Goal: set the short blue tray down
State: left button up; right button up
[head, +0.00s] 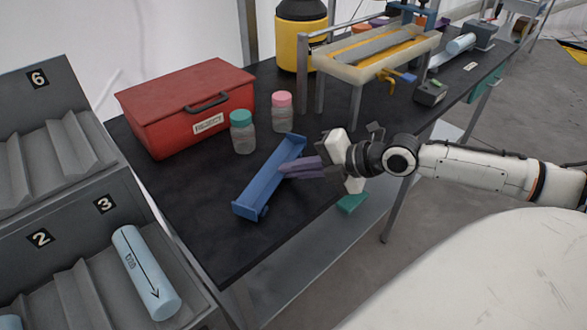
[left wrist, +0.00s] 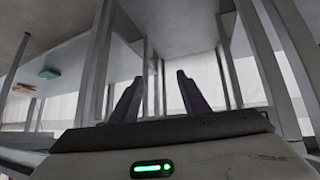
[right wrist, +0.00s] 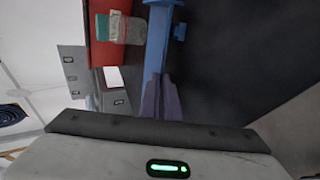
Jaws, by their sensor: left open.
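The short blue tray (head: 268,180) is a long open channel with end walls, at the middle of the black table in the head view. My right gripper (head: 283,168) has its purple fingers closed on the tray's right side wall. The tray (right wrist: 160,35) also runs up from the fingertips in the right wrist view. I cannot tell whether its underside touches the table. My left gripper (left wrist: 158,76) is open and empty in the left wrist view, below a table-like surface among grey legs; it is outside the head view.
A red toolbox (head: 187,105) and two jars, teal-lidded (head: 242,132) and pink-lidded (head: 283,112), stand behind the tray. A grey rack (head: 75,215) with a light-blue cylinder (head: 145,272) is at left. The black table (head: 205,235) is bare left and front of the tray.

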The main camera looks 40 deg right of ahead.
jog(key=shift+o, duration=0.8)
jog(key=shift+p+v, duration=0.6)
jog(key=shift+v, duration=0.35)
jog(key=shift+s+d+r+p, duration=0.25)
jog(key=shift+s+r+p, duration=0.05)
jog(key=shift+s, duration=0.2)
jog(key=shift+v, duration=4.45)
